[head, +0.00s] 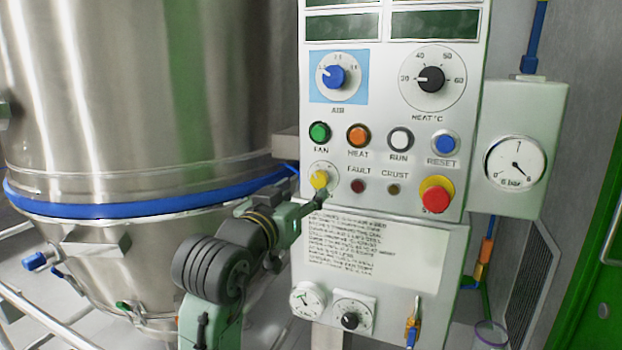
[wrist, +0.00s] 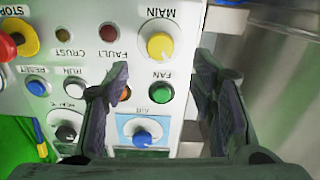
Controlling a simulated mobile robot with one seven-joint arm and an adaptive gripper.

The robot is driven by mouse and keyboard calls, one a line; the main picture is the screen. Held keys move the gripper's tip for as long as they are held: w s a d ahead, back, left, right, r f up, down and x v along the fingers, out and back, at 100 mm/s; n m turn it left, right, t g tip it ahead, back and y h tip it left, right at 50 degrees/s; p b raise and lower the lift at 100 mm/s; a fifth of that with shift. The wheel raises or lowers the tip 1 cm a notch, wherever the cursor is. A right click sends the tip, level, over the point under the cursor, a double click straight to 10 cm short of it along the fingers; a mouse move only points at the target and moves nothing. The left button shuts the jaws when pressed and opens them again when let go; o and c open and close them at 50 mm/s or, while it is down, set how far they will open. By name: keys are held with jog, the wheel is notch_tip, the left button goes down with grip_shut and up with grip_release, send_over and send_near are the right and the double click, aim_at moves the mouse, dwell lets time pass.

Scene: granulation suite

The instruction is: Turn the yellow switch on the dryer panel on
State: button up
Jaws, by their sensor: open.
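The yellow switch (head: 320,179) is a small round knob on a pale dial, low on the left of the dryer panel (head: 382,225). In the wrist view the picture is upside down, and the yellow switch (wrist: 159,45), marked MAIN, sits near the top middle. Its exact setting is too small to read. My gripper (head: 308,184) is open at the panel's left edge, close to the switch. In the wrist view my gripper (wrist: 162,72) has its two fingers apart, with the switch showing beyond the gap between the tips. Nothing is held, and I cannot tell whether a finger touches the panel.
The green FAN button (head: 319,132) is just above the switch, and the FAULT lamp (head: 358,186) is to its right. A red emergency stop (head: 436,195) juts out farther right. A steel vessel (head: 140,110) with a blue band stands close on the left.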

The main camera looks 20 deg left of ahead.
aim_at(318, 180)
jog(key=w+p, duration=0.1)
jog(key=w, duration=0.6)
jog(key=shift+w+d+p, duration=0.1)
jog(key=shift+w+p, duration=0.25)
jog(key=shift+c, duration=0.2)
jog(key=c, duration=1.1)
